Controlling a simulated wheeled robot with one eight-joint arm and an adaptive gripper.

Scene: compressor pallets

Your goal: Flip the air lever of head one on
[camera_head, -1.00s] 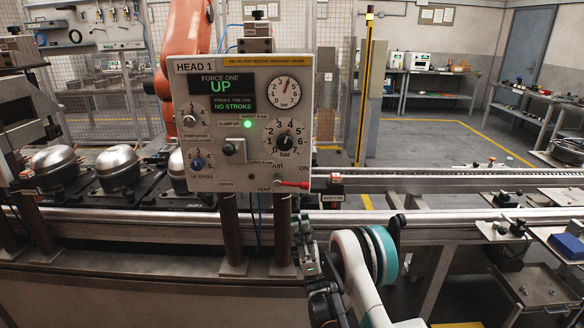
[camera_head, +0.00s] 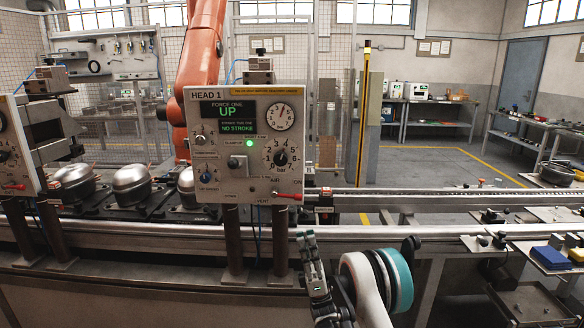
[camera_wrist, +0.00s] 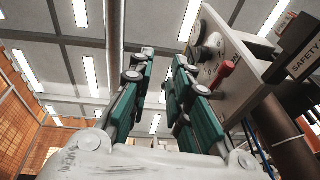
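The HEAD 1 panel (camera_head: 240,180) stands upright on two dark posts, its display reading UP and NO STROKE. Its red air lever (camera_head: 288,196) sits at the lower right corner, lying about level with its tip to the right, near the ON and VENT labels. My gripper (camera_head: 307,236) is below and slightly right of the lever, apart from it and pointing up. In the wrist view my gripper (camera_wrist: 163,66) is open and empty between its green-padded fingers. The red lever (camera_wrist: 228,70) shows there just right of the right finger, on the tilted panel (camera_wrist: 245,50).
A second panel (camera_head: 18,150) with its own red lever (camera_head: 13,187) stands at the left. A conveyor rail (camera_head: 430,232) runs across behind my gripper. Metal compressor domes (camera_head: 132,184) sit left of the panel. A dark post (camera_wrist: 285,140) stands right of my gripper.

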